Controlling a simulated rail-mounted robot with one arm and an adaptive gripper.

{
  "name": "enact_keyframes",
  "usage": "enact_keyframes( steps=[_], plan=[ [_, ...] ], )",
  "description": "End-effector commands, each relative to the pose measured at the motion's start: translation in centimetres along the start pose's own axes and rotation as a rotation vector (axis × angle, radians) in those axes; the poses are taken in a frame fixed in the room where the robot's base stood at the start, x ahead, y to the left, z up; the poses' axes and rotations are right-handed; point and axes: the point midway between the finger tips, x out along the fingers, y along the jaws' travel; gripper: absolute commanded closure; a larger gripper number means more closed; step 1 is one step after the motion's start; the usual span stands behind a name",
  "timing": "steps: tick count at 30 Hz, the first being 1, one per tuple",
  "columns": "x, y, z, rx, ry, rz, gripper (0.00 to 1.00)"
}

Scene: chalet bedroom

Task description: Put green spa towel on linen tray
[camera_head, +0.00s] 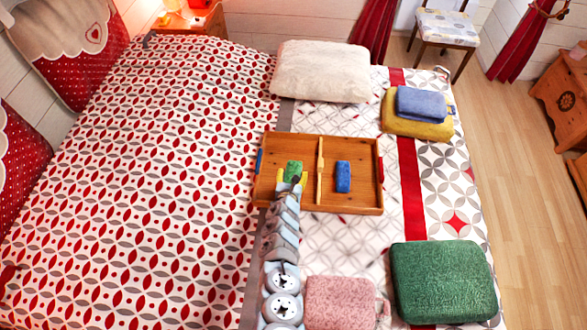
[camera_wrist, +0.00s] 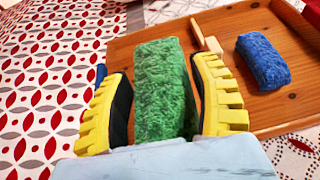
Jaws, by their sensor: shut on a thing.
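A small rolled green towel (camera_head: 293,169) is between the yellow fingers of my gripper (camera_head: 291,179), over the left compartment of the wooden tray (camera_head: 363,207). In the wrist view the green towel (camera_wrist: 160,88) fills the space between the fingers, and my gripper (camera_wrist: 162,72) is shut on it. I cannot tell whether the towel touches the tray floor. A rolled blue towel (camera_head: 343,177) lies in the right compartment; it also shows in the wrist view (camera_wrist: 263,61).
The tray sits on the bed, with a wooden divider (camera_head: 320,172) down its middle. A white pillow (camera_head: 322,71) and a blue towel (camera_head: 421,103) on a yellow one (camera_head: 417,126) lie behind. A pink towel (camera_head: 340,303) and a large green folded towel (camera_head: 443,282) lie in front.

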Motion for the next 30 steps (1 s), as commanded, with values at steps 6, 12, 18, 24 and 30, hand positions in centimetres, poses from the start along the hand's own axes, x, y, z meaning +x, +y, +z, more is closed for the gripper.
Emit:
enact_keyframes(
  steps=[6,12,18,24,30],
  plan=[
    [-0.4,1.6,-0.8,-0.02,0.002,0.052,0.75],
    [0.5,2.0,-1.3,-0.019,-0.001,0.057,0.75],
    [2.3,2.2,-1.4,-0.016,-0.001,0.057,0.75],
    [3.6,2.5,-1.4,-0.016,0.001,0.056,0.75],
    [5.1,2.6,-1.4,-0.017,0.001,0.056,0.75]
  ],
)
